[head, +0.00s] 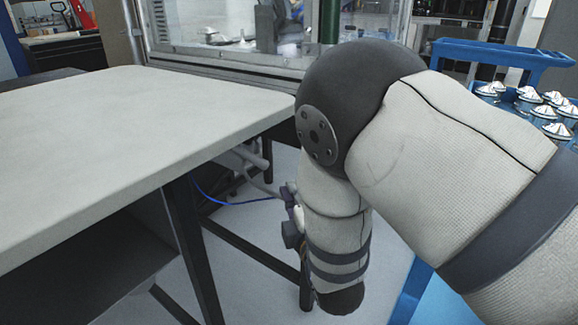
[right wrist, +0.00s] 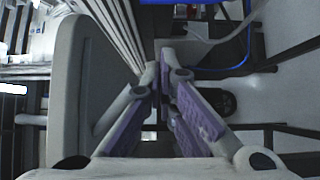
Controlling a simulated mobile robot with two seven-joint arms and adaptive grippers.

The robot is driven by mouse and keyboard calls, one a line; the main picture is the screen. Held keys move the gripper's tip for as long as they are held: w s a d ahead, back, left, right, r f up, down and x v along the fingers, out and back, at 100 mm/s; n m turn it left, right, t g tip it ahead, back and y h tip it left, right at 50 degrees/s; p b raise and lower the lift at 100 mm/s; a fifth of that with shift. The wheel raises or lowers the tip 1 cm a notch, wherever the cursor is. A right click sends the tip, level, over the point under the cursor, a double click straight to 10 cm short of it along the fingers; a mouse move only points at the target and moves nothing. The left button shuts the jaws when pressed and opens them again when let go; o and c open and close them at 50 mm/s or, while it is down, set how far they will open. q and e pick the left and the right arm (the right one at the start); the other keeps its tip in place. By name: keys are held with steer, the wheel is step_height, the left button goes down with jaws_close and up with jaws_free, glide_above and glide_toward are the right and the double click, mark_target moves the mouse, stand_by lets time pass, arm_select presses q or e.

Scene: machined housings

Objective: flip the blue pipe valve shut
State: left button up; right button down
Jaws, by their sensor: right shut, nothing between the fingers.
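My right gripper (right wrist: 160,68) shows in the right wrist view with its purple-padded fingers shut and nothing between them. In the head view, part of my right gripper (head: 291,208) shows beside my forearm, low beyond the table's right edge. I cannot make out a blue valve for certain. A blue piece (right wrist: 195,7) is cut off at the top of the right wrist view, above the fingertips; I cannot tell whether it is the valve. Grey pipes (head: 252,166) show under the table edge in the head view, partly hidden by my arm. My left gripper is not in view.
A pale worktable (head: 110,130) with dark legs fills the left. A thin blue cable (head: 235,202) runs below it toward my gripper. A blue cart (head: 510,52) carrying several metal parts stands at the right. A glazed enclosure (head: 215,50) stands behind.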

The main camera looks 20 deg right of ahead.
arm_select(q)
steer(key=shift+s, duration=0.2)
arm_select(e)
steer(key=shift+s+r, duration=0.1)
steer(key=shift+s, duration=0.15)
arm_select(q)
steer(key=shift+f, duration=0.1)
arm_select(e)
steer(key=w+d, duration=0.3)
steer(key=w, duration=0.4)
steer(key=shift+w+d, duration=0.2)
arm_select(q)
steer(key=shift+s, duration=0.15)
